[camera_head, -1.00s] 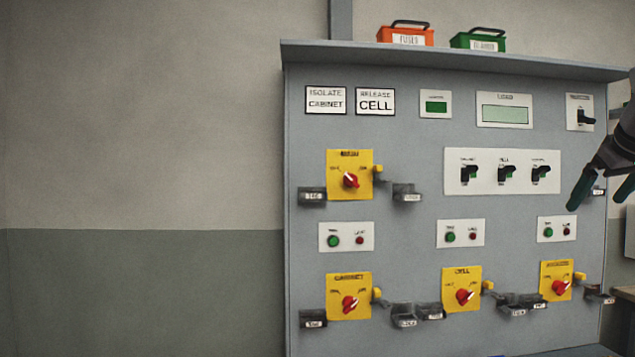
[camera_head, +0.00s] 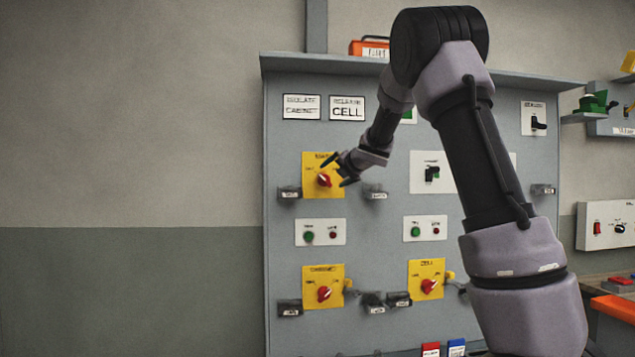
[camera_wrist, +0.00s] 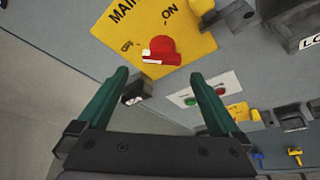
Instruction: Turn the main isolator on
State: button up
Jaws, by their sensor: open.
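The main isolator is a red rotary knob (camera_head: 323,181) on a yellow plate (camera_head: 312,160) at the panel's upper left. In the wrist view its plate (camera_wrist: 130,22) reads MAIN, with ON at the upper right and a smaller label, apparently OFF, at the left. The red knob (camera_wrist: 161,48) has a white mark at its lower left, on the side of the small label. My gripper (camera_head: 344,172) is open just in front of the plate's right part. In the wrist view my gripper (camera_wrist: 160,75) has its fingertips apart, below the knob, with nothing between them.
Tag holders (camera_head: 289,193) and (camera_head: 374,191) stick out on both sides of the isolator. A white plate with green and red lights (camera_head: 320,232) sits below. Lower yellow isolators (camera_head: 323,275) and (camera_head: 427,271) carry similar red knobs. My arm hides the panel's right part.

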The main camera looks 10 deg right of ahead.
aim_at(326, 180)
jog(key=x, duration=0.8)
jog(key=shift+d, duration=0.15)
jog(key=c, duration=1.2)
